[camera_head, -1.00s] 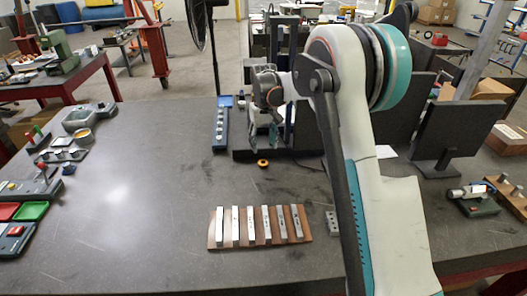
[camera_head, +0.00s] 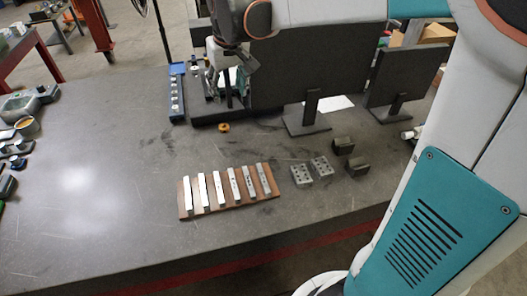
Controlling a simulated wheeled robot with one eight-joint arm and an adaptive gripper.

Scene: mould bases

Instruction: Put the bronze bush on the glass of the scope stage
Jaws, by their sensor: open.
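The bronze bush (camera_head: 224,127), a small orange-gold ring, lies on the dark bench top in front of a dark base (camera_head: 208,117) at the back. My gripper (camera_head: 230,90) points down above and behind the bush in the picture, open, with nothing seen between its fingers. It is apart from the bush. The scope stage and its glass cannot be made out for certain; my gripper covers part of the equipment on the dark base.
A blue rack (camera_head: 177,95) stands left of the dark base. A brown board (camera_head: 230,199) with several metal bars lies in front. Drilled metal blocks (camera_head: 301,174) and dark blocks (camera_head: 357,167) sit right. The bench's left middle is clear.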

